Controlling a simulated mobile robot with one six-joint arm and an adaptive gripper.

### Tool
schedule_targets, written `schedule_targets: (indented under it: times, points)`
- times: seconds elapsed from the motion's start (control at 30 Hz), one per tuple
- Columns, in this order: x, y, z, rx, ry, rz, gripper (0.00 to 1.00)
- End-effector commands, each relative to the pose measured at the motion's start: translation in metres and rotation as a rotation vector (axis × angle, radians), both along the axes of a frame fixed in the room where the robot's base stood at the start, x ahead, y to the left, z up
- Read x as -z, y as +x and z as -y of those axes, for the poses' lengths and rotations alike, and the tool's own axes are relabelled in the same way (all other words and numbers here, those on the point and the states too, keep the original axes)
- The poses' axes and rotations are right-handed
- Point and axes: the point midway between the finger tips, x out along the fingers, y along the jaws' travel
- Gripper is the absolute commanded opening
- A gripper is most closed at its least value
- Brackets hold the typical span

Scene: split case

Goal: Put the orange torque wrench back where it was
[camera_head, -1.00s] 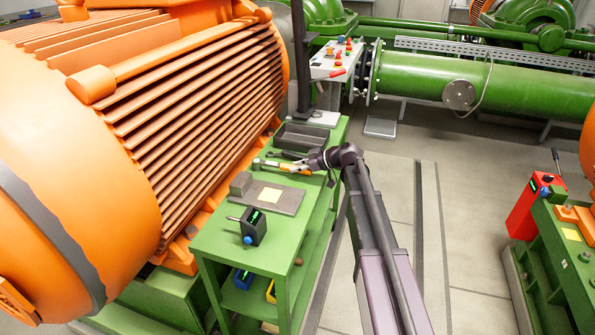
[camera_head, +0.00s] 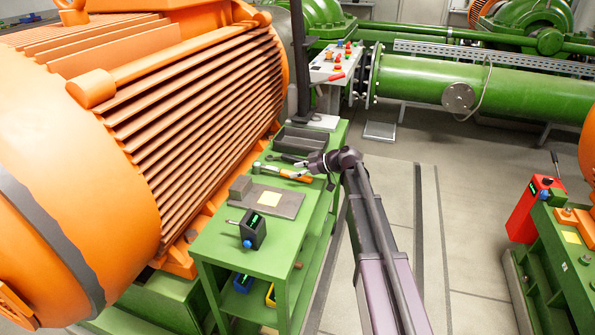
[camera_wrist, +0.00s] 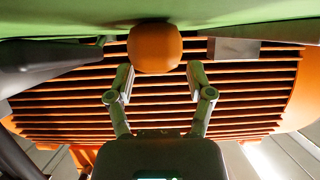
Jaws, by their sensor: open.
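The orange torque wrench (camera_head: 293,174) lies across the green workbench, its orange handle towards my arm and its metal end towards the orange motor. In the wrist view a rounded orange end (camera_wrist: 154,48), apparently its handle, shows large against the green surface. My gripper (camera_head: 312,171) is at the bench's right edge, close to the handle. In the wrist view the two fingers of my gripper (camera_wrist: 159,80) are apart, with nothing between them; the orange end is just beyond the tips, roughly centred. Whether the wrench touches the bench along its length is hard to tell.
A dark wrench (camera_head: 284,157) and a grey tray (camera_head: 302,139) are behind it on the workbench (camera_head: 215,246). A grey plate (camera_head: 284,204) with a yellow note, a grey block (camera_head: 240,187) and a dark device (camera_head: 252,229) are nearer. The ribbed motor (camera_head: 200,120) borders the left.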

Motion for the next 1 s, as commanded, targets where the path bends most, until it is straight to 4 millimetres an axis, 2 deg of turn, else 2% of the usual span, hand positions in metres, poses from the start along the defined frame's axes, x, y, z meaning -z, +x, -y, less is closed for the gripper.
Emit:
schedule_targets:
  times: [0.27, 0.8, 1.0]
  points:
    - [-0.013, -0.007, 0.019, 0.001, 0.000, 0.000, 0.68]
    - [-0.048, -0.031, 0.088, 0.001, 0.001, 0.001, 0.68]
    - [-0.053, -0.035, 0.100, -0.001, 0.000, 0.000, 0.68]
